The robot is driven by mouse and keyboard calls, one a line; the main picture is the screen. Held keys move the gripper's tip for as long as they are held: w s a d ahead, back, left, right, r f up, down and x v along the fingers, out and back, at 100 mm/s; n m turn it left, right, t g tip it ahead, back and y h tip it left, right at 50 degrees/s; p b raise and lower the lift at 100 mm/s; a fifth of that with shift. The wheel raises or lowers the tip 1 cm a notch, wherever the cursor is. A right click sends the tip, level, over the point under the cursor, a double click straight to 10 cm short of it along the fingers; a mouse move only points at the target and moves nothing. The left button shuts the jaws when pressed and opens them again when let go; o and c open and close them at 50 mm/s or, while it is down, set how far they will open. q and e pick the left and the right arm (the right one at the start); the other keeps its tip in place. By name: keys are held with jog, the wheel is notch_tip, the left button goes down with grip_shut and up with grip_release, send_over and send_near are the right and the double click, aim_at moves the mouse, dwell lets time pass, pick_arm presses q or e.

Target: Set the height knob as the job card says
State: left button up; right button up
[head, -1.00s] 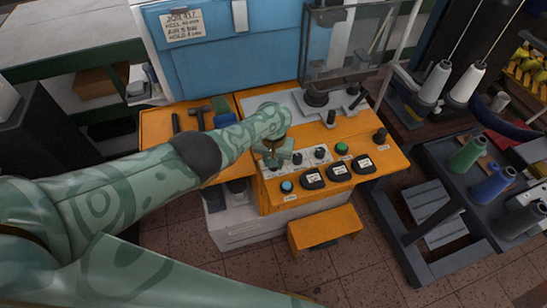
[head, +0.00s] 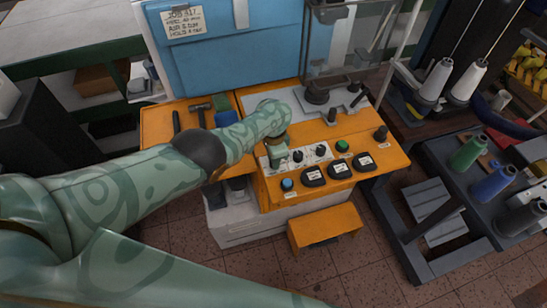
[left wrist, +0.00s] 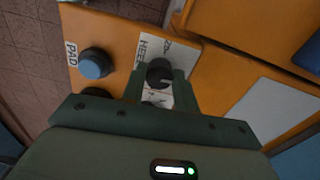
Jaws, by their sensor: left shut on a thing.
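The job card (head: 184,21) is taped to the blue panel; its top line reads like "JOB 417", and the smaller lines are hard to read. My left gripper (head: 277,157) reaches down onto the left end of the white knob strip on the orange console (head: 350,175). In the left wrist view its fingers (left wrist: 159,85) are shut on a black knob (left wrist: 159,71) beside a label that starts like "HEE". The knob's dial below is partly hidden, so I cannot read its setting. My right gripper is not in view.
Two more black knobs stand right of my gripper, the nearer one (head: 297,156) close to it. A hammer (head: 200,110) lies behind left. Thread spools (head: 468,152) stand at right.

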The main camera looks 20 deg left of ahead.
pick_arm(q)
jog(key=m, duration=0.4)
jog(key=shift+w+d+r+m, duration=0.1)
jog(key=shift+w+m, duration=0.05)
jog(key=shift+m, duration=0.15)
jog(key=m, duration=0.4)
jog(key=shift+m, duration=0.3)
jog(key=m, duration=0.4)
jog(key=shift+w+m, duration=0.15)
jog(key=shift+m, duration=0.15)
jog(key=m, duration=0.4)
jog(key=shift+m+b, duration=0.35)
jog(key=shift+m, duration=0.05)
jog(key=o, duration=1)
notch_tip(320, 180, up, 16)
jog(key=p, duration=1.1)
jog(key=shift+r, duration=0.15)
